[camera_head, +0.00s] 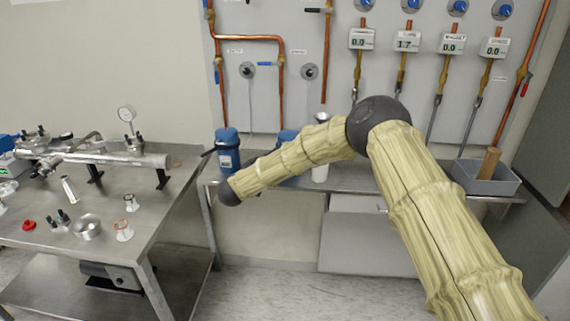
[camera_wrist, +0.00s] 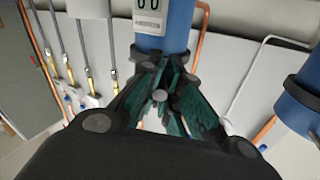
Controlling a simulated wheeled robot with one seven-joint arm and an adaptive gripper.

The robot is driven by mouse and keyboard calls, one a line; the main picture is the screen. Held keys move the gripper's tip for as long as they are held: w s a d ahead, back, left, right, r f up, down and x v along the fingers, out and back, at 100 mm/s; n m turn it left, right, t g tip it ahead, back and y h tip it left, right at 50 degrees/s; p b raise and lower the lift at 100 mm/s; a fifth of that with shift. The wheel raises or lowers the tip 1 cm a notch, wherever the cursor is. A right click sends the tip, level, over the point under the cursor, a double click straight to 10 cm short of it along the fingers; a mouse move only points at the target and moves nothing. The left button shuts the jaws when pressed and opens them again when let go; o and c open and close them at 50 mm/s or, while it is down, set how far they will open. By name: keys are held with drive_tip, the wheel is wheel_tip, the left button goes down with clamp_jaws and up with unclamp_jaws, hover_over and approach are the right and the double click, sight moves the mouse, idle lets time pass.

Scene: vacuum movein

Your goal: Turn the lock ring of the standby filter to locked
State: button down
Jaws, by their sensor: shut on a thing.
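Two blue filter housings stand on the back bench. The left one (camera_head: 228,152) shows a label and a dark ring with a lever pointing left. The right one (camera_head: 288,136) is mostly behind my arm. In the wrist view, which looks upside down, one blue housing (camera_wrist: 178,35) with a white label is straight ahead, and the other (camera_wrist: 300,105) is at the right edge. My gripper (camera_wrist: 165,95) is shut at the dark lock ring (camera_wrist: 155,52) of the housing ahead. The fingers hide most of the grip and the ring's angle. The head view hides my gripper.
A wall panel (camera_head: 340,75) with copper pipes, valves and digital gauges rises behind the bench. A grey bin (camera_head: 485,182) is at the bench's right. The left steel table (camera_head: 85,245) carries a metal tube assembly and small parts.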

drive_tip(key=shift+w+a+m+g+h+b, duration=0.3)
drive_tip(key=shift+a+m+g+h, duration=0.1)
drive_tip(key=shift+m+h, duration=0.1)
drive_tip(key=shift+r, duration=0.1)
